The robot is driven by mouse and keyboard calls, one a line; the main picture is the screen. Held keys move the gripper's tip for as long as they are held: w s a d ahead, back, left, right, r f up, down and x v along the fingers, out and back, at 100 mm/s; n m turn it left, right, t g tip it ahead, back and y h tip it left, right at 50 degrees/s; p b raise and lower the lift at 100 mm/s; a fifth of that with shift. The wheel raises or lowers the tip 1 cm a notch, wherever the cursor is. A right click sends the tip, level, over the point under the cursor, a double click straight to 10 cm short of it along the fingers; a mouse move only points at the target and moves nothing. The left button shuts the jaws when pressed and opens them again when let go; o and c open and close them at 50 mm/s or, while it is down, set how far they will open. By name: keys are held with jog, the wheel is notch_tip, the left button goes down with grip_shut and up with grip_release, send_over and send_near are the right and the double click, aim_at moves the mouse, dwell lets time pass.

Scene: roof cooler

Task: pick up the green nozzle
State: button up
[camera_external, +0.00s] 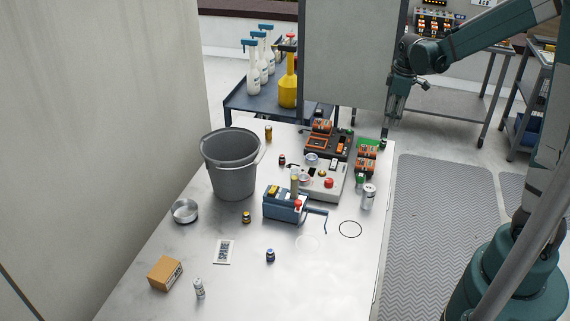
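My gripper (387,131) points down at the far right corner of the white table (335,275). A small dark green piece (382,144) sits just below its tips; it may be the green nozzle, but it is too small to be sure. I cannot tell whether the tips touch it, or whether the fingers are open or shut. Another green part (360,181) stands by the right edge of the grey control box. Spray bottles (253,76) with teal-blue tops and a yellow bottle (288,88) with a dark top stand on a cart behind the table.
Orange-and-black devices (367,159) crowd the table just left of my gripper, beside the grey control box (322,187). A silver can (368,197) stands at the right edge. A grey bucket (231,170) and a blue cranked device (284,206) stand further left. The front right of the table is clear.

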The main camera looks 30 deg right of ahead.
jog(key=n+g+p, duration=0.1)
jog(key=n+p, duration=0.1)
send_over(385, 139)
notch_tip(385, 139, down, 6)
jog(key=shift+w+r, duration=0.15)
jog(key=shift+r, duration=0.05)
jog(key=shift+f, duration=0.1)
jog(key=shift+f, duration=1.2)
jog(key=shift+f, duration=0.15)
jog(key=shift+f+b, duration=0.5)
jog(key=shift+f, duration=2)
jog(key=shift+c, duration=0.2)
jog(key=c, duration=0.9)
